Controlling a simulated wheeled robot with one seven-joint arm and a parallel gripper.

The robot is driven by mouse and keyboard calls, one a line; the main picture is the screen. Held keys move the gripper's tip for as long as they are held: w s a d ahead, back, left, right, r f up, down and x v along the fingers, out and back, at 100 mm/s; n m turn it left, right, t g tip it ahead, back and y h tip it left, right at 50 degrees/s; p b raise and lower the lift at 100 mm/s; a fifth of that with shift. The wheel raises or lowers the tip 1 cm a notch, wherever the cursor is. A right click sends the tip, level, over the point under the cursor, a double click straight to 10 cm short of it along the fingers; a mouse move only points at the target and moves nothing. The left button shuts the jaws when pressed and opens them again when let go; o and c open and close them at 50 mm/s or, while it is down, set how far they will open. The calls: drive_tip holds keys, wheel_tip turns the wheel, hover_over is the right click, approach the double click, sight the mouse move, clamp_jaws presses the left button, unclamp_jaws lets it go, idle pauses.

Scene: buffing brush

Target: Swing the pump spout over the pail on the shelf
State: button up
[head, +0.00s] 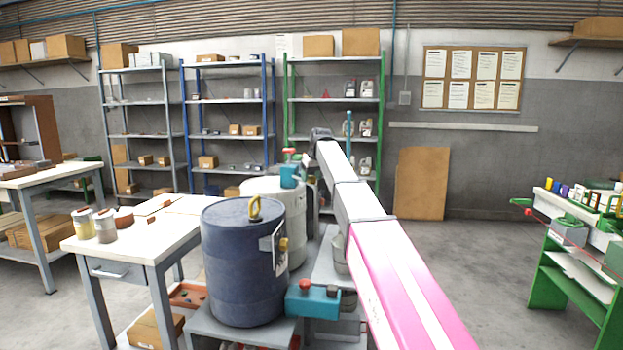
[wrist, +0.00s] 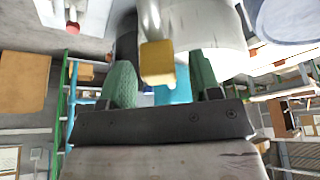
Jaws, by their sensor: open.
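In the wrist view, my gripper (wrist: 163,78) is open, with one green finger on each side of a yellow block (wrist: 157,57). The block is at the end of a silvery pipe, which looks like the pump spout (wrist: 150,18). I cannot tell whether the fingers touch it. A teal part (wrist: 172,95), perhaps of the pump, shows behind the fingers. In the head view, a teal pump head (head: 290,177) with a red top sits at the white drum (head: 262,190). A grey metal pail (head: 340,256) stands on the grey shelf (head: 322,268), partly hidden by my arm. My fingers are hidden there.
A blue drum (head: 243,262) with a yellow handle stands in front of the white drum. A teal box (head: 312,301) with a red knob is low in front. A workbench (head: 150,235) with jars is left. Open floor lies to the right, before the green bench (head: 575,270).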

drive_tip(key=shift+w+f, duration=0.1)
drive_tip(key=shift+f, duration=0.15)
clamp_jaws()
drive_tip(key=shift+w+d+n, duration=0.3)
drive_tip(key=shift+d, duration=0.15)
drive_tip(key=w+d+n+g+y, duration=0.1)
drive_tip(key=w+d+n, duration=0.3)
drive_tip(key=w, duration=0.3)
drive_tip(key=w+d+n+g+y, duration=0.1)
drive_tip(key=w+d+n+g, duration=0.1)
drive_tip(key=w+d+n, duration=0.3)
drive_tip(key=shift+w+d+n, duration=0.25)
drive_tip(key=shift+w+n, duration=0.05)
drive_tip(key=shift+w, duration=0.7)
drive_tip(key=shift+w+r, duration=0.1)
